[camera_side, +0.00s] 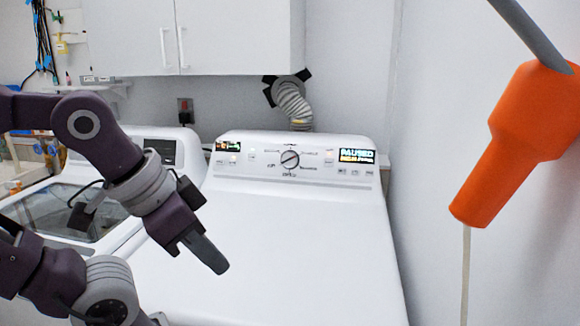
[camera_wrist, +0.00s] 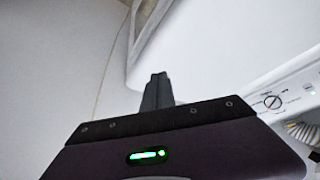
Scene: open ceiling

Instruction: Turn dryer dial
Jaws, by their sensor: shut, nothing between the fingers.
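The dryer (camera_side: 270,245) is a white machine with a raised control panel at its back. Its round dial (camera_side: 290,159) sits in the middle of that panel, with a dark diagonal pointer. The dial also shows at the right of the wrist view (camera_wrist: 273,102). My gripper (camera_side: 217,266) is shut and empty. It hangs over the dryer's white top, in front and to the left of the dial, apart from it. In the wrist view its closed fingers (camera_wrist: 159,80) point up, away from the dial.
A lit display (camera_side: 357,156) and small buttons flank the dial. A washer with a glass lid (camera_side: 75,205) stands at the left. A white cabinet (camera_side: 190,35) hangs above, with a flexible duct (camera_side: 294,104) below it. An orange object (camera_side: 515,140) is near the camera.

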